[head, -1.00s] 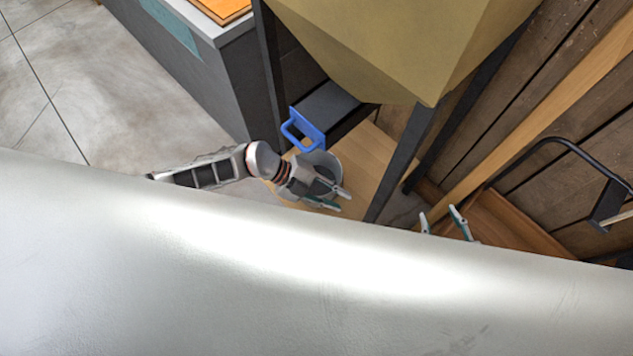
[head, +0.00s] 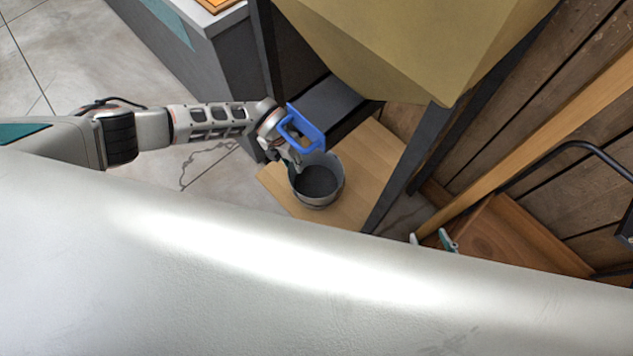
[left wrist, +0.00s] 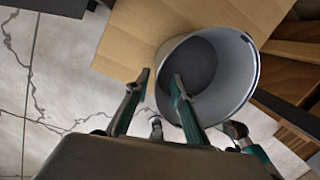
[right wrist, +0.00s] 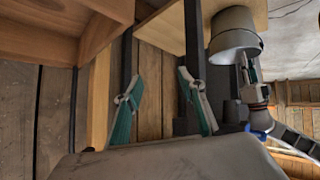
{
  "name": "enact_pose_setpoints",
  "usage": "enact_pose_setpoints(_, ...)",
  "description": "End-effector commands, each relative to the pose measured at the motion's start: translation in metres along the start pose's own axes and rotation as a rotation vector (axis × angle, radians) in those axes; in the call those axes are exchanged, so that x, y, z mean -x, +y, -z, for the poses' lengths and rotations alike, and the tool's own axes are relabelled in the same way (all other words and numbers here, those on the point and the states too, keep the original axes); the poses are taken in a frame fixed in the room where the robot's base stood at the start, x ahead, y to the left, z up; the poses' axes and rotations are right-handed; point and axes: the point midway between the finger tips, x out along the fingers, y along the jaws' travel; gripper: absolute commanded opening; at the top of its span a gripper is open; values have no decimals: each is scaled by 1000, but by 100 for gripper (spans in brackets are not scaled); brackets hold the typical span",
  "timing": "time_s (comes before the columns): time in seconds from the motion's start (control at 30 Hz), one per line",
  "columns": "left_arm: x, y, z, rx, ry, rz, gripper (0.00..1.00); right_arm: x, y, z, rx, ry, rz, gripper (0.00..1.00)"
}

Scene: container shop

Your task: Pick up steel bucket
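The steel bucket (head: 318,183) stands upright on a light wooden board below the hopper, its dark inside visible from above. In the left wrist view the gripper (left wrist: 160,88) is open. One finger overlaps the mouth of the bucket (left wrist: 240,65) and the other is outside its wall; contact cannot be told. My right gripper (head: 433,241) is open and empty, away from the bucket, and its parted fingers show in the right wrist view (right wrist: 158,100). The bucket also shows there (right wrist: 233,28).
The yellowish hopper (head: 400,45) hangs above on dark legs, one (head: 400,170) standing right of the bucket. A brown wooden box (head: 510,235) is at right. My pale body hides the foreground.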

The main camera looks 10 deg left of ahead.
Motion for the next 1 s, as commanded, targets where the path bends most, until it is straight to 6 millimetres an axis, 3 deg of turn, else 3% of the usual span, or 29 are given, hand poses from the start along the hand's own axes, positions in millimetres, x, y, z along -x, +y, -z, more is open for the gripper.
enact_pose_setpoints(0.37,-51,4,2,3,8,3,23,-6,-7,-2,0,12,16,40)
enact_pose_setpoints(0.6,-48,5,-3,2,-2,0,23,-5,-6,6,2,24,15,40)
enact_pose_setpoints(0.63,-48,5,-3,2,-2,0,21,-5,-6,6,2,25,15,40)
enact_pose_setpoints(0.7,-48,5,-3,3,-2,0,3,-5,-6,6,2,25,15,40)
enact_pose_setpoints(0.73,-48,5,-3,3,-2,0,0,-5,-6,6,2,25,15,40)
enact_pose_setpoints(1.0,-47,3,-4,3,-4,5,0,-6,-6,5,2,22,15,40)
